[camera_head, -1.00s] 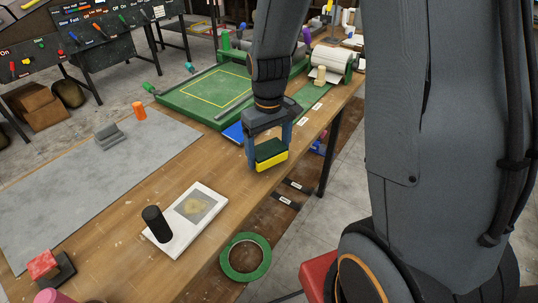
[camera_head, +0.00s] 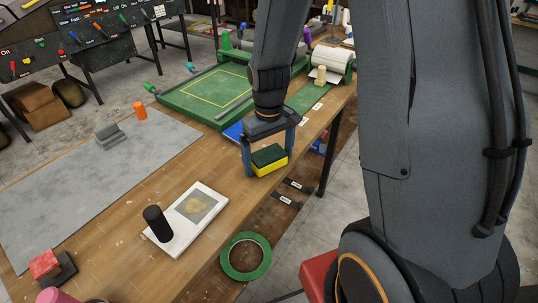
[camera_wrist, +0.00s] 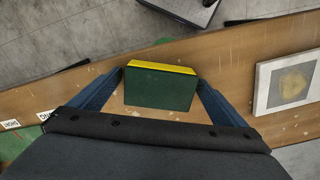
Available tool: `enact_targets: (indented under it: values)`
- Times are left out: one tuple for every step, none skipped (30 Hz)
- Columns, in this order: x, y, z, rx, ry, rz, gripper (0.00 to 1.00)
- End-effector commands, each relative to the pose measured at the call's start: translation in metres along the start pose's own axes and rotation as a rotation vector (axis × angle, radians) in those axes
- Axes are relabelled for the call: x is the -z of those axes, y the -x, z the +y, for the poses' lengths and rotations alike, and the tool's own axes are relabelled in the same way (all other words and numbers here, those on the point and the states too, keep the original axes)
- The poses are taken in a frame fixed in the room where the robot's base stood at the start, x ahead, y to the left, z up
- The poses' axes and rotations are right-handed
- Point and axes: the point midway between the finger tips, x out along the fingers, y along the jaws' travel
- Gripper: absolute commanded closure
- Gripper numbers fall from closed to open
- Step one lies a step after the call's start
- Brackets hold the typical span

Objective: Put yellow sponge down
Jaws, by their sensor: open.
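The yellow sponge (camera_head: 270,168) with a dark green top lies on the wooden table near its right edge, green side up. In the wrist view the sponge (camera_wrist: 160,87) sits between the two blue fingers, with a gap showing on at least the right side. My gripper (camera_head: 268,160) is open around it, pointing down. The sponge appears to rest on the tabletop.
A white board with a picture (camera_head: 202,212) and a black cylinder (camera_head: 157,223) lie closer on the table (camera_head: 130,262). A green cutting frame (camera_head: 180,100) and a blue item (camera_head: 233,132) are behind. A grey mat (camera_head: 70,190) lies left. Bare wood surrounds the sponge.

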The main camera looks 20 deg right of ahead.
Motion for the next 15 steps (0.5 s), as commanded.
enact_targets:
  values:
    - [0.0,0.001,0.0,0.0,0.0,0.001,0.04]
    - [0.0,0.003,0.0,0.0,0.0,0.001,0.04]
    - [0.001,0.005,0.0,-0.001,0.0,0.002,0.04]
    - [0.001,0.006,0.0,-0.001,0.0,0.003,0.04]
    - [0.001,0.009,0.0,-0.001,0.0,0.003,0.04]
    - [0.001,0.013,0.0,-0.001,0.0,0.003,0.04]
    - [0.002,0.016,0.0,-0.001,0.0,0.004,0.04]
    - [0.002,0.02,0.0,-0.001,0.0,0.005,0.04]
    - [0.002,0.026,0.0,-0.001,0.0,0.005,0.04]
    - [0.002,0.031,0.0,-0.002,0.0,0.006,0.04]
    - [0.002,0.036,0.0,-0.001,0.0,0.005,0.04]
    - [0.002,0.043,0.001,-0.002,0.0,0.007,0.04]
    - [0.002,0.048,0.0,-0.001,0.0,0.006,0.04]
    - [0.002,0.054,0.001,-0.002,0.0,0.007,0.04]
    - [0.002,0.061,0.001,-0.002,0.0,0.006,0.04]
